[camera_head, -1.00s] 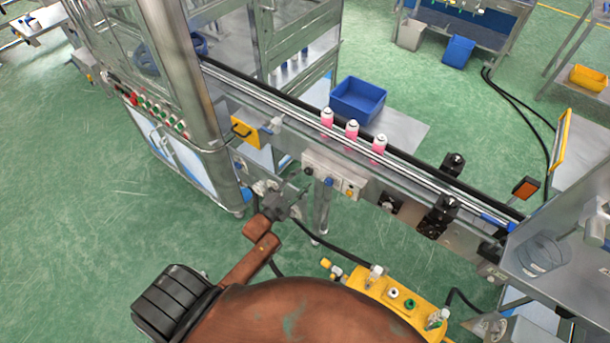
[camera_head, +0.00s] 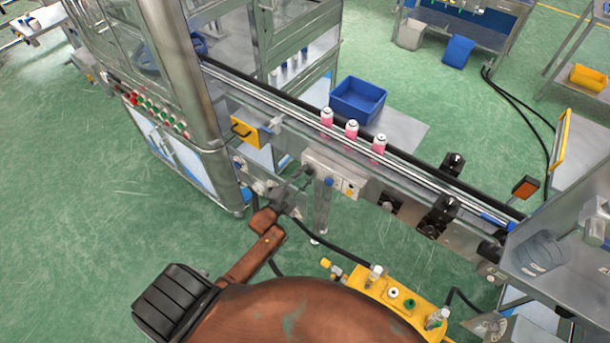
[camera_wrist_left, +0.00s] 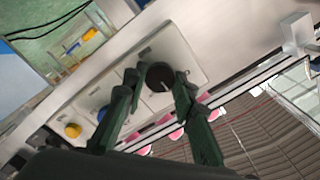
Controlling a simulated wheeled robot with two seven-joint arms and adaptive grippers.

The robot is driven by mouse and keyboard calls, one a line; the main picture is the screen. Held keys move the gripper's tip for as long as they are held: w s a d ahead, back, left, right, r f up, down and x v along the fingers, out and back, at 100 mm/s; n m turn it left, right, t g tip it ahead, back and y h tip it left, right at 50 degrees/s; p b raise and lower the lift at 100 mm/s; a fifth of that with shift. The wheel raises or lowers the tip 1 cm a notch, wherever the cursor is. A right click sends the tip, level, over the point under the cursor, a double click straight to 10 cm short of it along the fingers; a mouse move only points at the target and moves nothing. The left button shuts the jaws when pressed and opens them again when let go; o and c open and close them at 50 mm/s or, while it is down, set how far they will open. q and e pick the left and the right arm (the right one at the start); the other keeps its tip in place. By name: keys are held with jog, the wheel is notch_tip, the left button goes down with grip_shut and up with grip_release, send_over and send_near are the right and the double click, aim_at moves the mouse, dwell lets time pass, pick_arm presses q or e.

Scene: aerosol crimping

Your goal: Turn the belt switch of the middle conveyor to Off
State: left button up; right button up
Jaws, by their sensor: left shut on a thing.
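The conveyor's grey switch box (camera_head: 320,164) hangs on the front side of the middle conveyor (camera_head: 290,125). In the left wrist view its white panel (camera_wrist_left: 192,68) carries a round black switch knob (camera_wrist_left: 160,77) with a light mark line, a blue button (camera_wrist_left: 102,113) and a yellow button (camera_wrist_left: 73,130). My left gripper (camera_head: 306,172) is at the left end of the box. In the left wrist view its two dark green fingers (camera_wrist_left: 157,78) are closed on both sides of the black knob. The fingertips partly cover the knob's sides. My right gripper is out of view.
Several pink-and-white cans (camera_head: 352,130) stand on the conveyor. A blue bin (camera_head: 358,98) is behind it. Black sensor blocks (camera_head: 437,215) line the conveyor to the right.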

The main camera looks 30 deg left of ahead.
pick_arm(q)
jog(key=c, duration=0.3)
jog(key=shift+c, duration=0.2)
jog(key=shift+n, duration=0.3)
jog(key=n+p, duration=0.1)
jog(key=n, duration=0.2)
jog(key=shift+p, duration=0.35)
jog(key=n+p, duration=0.1)
jog(key=n, duration=0.2)
jog(key=shift+n, duration=1.6)
jog(key=shift+f+p, duration=0.1)
jog(key=shift+p, duration=0.2)
jog(key=o, duration=1.2)
jog(key=shift+c, duration=0.2)
